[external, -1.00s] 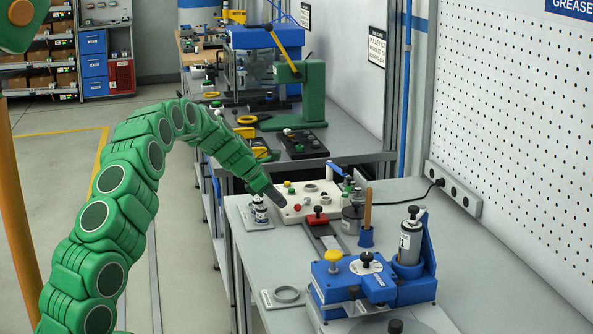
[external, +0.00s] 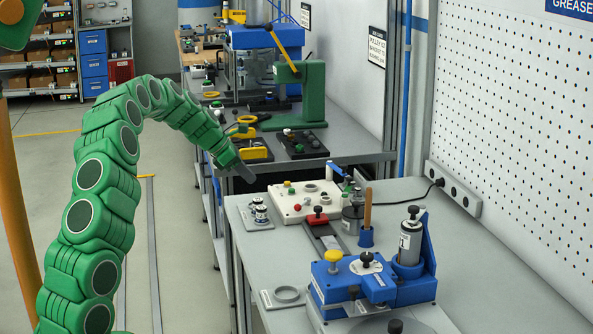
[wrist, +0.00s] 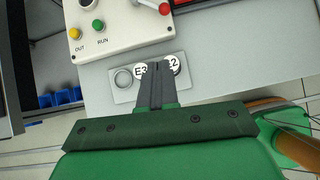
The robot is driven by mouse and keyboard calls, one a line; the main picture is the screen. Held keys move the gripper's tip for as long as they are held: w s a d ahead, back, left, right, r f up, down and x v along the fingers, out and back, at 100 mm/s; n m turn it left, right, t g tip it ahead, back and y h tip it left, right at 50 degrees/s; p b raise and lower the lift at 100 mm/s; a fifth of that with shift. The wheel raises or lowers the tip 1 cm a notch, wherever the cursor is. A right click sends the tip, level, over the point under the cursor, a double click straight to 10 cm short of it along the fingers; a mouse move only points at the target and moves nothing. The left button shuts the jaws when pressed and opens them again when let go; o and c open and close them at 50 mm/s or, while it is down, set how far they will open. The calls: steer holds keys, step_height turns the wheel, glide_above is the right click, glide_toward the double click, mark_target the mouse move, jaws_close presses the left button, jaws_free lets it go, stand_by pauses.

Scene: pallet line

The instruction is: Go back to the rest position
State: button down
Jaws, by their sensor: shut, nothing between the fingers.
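My gripper (external: 244,172) is shut and empty at the end of my green arm. In the external view it hangs in the air above the left edge of the near grey bench (external: 510,280), to the left of a white control box (external: 292,205). In the wrist view the closed fingers of my gripper (wrist: 157,85) partly cover two round pieces with white labelled tops in a light plate (wrist: 118,98). One label reads E3; the other is partly hidden. An empty round hole shows at the plate's left.
A blue fixture (external: 350,283) with a yellow knob and a grey canister (external: 410,245) stand on the near bench. A wooden handle stands in a blue holder (external: 366,236). A green press (external: 310,100) stands on the bench behind.

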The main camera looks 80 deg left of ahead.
steer(key=w+d+r+m+g+h, duration=0.1)
steer(key=w+d+r+m, duration=0.15)
steer(key=d, duration=0.55)
steer(key=w+d+r+m+h, duration=0.1)
steer(key=w+d+m, duration=0.2)
steer(key=d, duration=0.4)
steer(key=w+d+r+m+g+h, duration=0.1)
steer(key=w+d+r+m, duration=0.15)
steer(key=d, duration=0.55)
steer(key=s+d+r+m+g, duration=0.15)
steer(key=d+m, duration=0.25)
steer(key=d, duration=0.6)
steer(key=s+d+r+m+g, duration=0.15)
steer(key=d+m, duration=0.25)
steer(key=d, duration=0.7)
steer(key=s+d+m+g+y, duration=0.1)
steer(key=s+d+m+g, duration=0.3)
steer(key=s+d+m, duration=0.75)
steer(key=s+d+m+y, duration=0.1)
steer(key=s+d+m, duration=0.1)
steer(key=s, duration=0.5)
steer(key=s+d+f+m, duration=0.1)
steer(key=s+d+m, duration=0.2)
steer(key=s, duration=0.4)
steer(key=s+d+m+y, duration=0.1)
steer(key=s+d+m, duration=0.1)
steer(key=s, duration=0.5)
steer(key=shift+d+f+m+g+y, duration=0.2)
steer(key=shift+d+m+g+y, duration=0.1)
steer(key=shift+d+m+g, duration=0.15)
